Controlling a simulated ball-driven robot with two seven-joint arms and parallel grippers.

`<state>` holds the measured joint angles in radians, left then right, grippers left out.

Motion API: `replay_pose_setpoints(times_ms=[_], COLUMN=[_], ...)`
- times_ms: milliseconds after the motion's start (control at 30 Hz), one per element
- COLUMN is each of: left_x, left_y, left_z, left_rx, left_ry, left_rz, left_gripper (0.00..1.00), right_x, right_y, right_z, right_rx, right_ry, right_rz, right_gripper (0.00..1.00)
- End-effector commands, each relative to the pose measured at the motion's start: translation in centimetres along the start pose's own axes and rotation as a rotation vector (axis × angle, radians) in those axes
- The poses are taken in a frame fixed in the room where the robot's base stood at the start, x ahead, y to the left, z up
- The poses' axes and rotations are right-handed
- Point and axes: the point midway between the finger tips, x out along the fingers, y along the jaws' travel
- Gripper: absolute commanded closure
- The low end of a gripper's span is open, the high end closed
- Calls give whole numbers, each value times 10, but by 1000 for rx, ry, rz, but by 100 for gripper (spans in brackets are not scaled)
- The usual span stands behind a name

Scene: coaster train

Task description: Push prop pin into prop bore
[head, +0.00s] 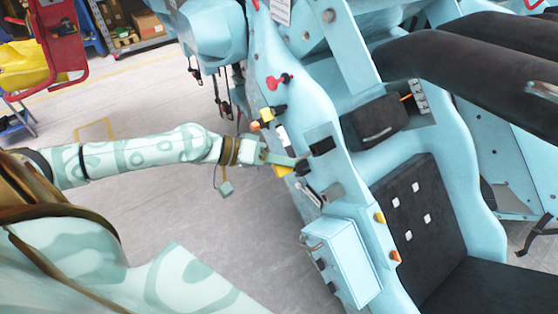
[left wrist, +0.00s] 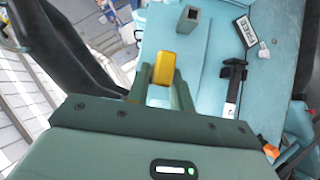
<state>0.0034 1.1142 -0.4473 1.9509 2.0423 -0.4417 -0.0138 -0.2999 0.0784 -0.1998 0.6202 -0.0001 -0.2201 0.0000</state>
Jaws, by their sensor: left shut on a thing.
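My left gripper (head: 279,158) reaches in from the left to the side of the light blue coaster car. In the left wrist view its two fingers (left wrist: 162,85) are shut on a yellow piece (left wrist: 163,69), which may be the prop pin. The yellow piece also shows in the head view (head: 284,171), partly behind the gripper. A grey block with a square opening (left wrist: 188,18) stands on the blue surface ahead of the fingers. I cannot tell whether it is the prop bore. The yellow piece appears apart from it. My right gripper is not in view.
A black clamp-like lever with a white grip (left wrist: 233,84) and a white-faced label (left wrist: 244,30) are to the right in the left wrist view. A blue box (head: 342,262) juts from the car. Black padded bars (head: 470,70) cross above the seat. The floor (head: 150,235) is open.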

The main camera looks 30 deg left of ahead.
Motion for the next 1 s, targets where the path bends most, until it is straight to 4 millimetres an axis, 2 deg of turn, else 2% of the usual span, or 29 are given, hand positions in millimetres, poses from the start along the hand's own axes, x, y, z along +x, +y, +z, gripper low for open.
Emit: replay_pose_setpoints(times_ms=[1000], left_x=[21], left_y=[0], left_z=[-15], left_rx=[-2], left_ry=[1], left_rz=[1], left_gripper=[100], right_x=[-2], right_y=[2], right_z=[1], right_rx=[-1], right_ry=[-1], right_rz=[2], right_gripper=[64])
